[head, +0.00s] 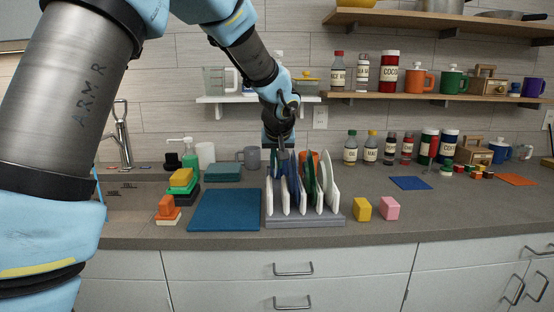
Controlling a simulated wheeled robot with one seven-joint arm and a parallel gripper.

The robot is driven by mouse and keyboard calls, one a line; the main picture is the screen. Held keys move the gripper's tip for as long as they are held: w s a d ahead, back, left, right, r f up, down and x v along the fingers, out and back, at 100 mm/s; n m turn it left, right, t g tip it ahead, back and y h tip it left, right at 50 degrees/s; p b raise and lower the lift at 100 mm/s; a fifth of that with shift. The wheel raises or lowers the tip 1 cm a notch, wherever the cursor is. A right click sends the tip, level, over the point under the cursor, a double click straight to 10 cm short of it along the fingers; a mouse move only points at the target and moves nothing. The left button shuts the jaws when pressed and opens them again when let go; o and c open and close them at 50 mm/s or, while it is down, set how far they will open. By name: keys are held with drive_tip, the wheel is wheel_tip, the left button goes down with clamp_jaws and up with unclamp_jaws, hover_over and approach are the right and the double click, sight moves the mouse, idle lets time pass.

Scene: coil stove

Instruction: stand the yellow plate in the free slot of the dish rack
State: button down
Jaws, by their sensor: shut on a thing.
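The dish rack (305,222) stands on the counter, with a grey base and upright white dividers. Blue and green plates (310,178) stand on edge between the dividers. My gripper (281,160) points down at the top of the rack, left of its middle. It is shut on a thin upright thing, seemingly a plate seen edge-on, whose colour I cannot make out. I see no clearly yellow plate. The dividers and my gripper hide much of the slots, so I cannot tell which slot is free.
Yellow (362,209) and pink (390,208) blocks sit close on the right. A small white shelf (222,99) and a long wooden shelf (460,99) hang behind. The right front counter is clear.

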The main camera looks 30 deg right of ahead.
drive_tip(key=f+b, duration=0.2)
drive_tip(key=f, duration=0.1)
drive_tip(key=f+b, duration=0.5)
drive_tip(key=f, duration=0.1)
drive_tip(key=shift+s+a+f+b, duration=0.3)
drive_tip(key=shift+s+a+b, duration=0.05)
idle(0.4)
drive_tip(key=c, duration=0.9)
unclamp_jaws()
drive_tip(key=shift+f, duration=0.1)
drive_tip(key=v, duration=0.4)
drive_tip(key=w+b+v, duration=0.1)
drive_tip(key=v, duration=0.3)
drive_tip(key=d+r+b+v, duration=0.1)
drive_tip(key=v, duration=0.4)
drive_tip(key=shift+w+d+r, duration=0.1)
drive_tip(key=shift+w+r, duration=0.05)
